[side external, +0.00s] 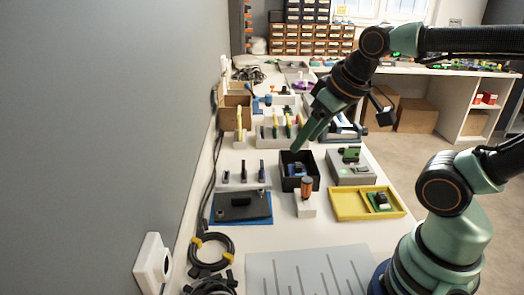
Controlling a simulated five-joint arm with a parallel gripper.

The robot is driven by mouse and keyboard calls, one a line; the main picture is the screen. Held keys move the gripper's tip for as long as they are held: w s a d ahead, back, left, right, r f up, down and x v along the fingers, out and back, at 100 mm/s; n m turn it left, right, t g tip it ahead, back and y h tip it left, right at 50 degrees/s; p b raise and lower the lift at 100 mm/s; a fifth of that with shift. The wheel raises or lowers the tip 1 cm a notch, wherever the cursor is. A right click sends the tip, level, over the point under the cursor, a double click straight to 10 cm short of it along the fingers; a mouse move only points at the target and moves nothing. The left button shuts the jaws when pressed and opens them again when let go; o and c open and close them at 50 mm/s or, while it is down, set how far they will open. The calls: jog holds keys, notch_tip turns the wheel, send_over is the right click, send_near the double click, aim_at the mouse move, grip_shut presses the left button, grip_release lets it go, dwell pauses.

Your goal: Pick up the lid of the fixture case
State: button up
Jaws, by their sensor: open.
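My gripper (300,146) reaches down from the upper right, its green fingers pointing at the bench just behind and above an open black box (287,184). It is open, and I see nothing held between the fingers. The black box holds something small and blue. To its right stands a grey case (352,173) with a dark and green part on top and a small green light; it looks like the fixture case. Its lid cannot be clearly told apart at this size. My gripper is left of the grey case and apart from it.
A yellow tray (350,208) with a green board, a white stand with an orange-topped tool (307,188), and a blue mat (228,218) lie in front. A rack of upright tools (262,132) stands behind. Coiled cables (212,248) lie front left. Bare bench shows between.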

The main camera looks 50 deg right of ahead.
jog(key=shift+c, duration=0.5)
jog(key=shift+w, duration=0.1)
jog(key=n+g, duration=0.6)
jog(key=n, duration=0.4)
send_over(241, 196)
notch_tip(241, 196, down, 12)
jog(key=f, duration=0.5)
jog(key=shift+s+d+f, duration=0.1)
jog(key=shift+s, duration=0.15)
jog(key=shift+w+f, duration=0.2)
jog(key=shift+f, duration=2.8)
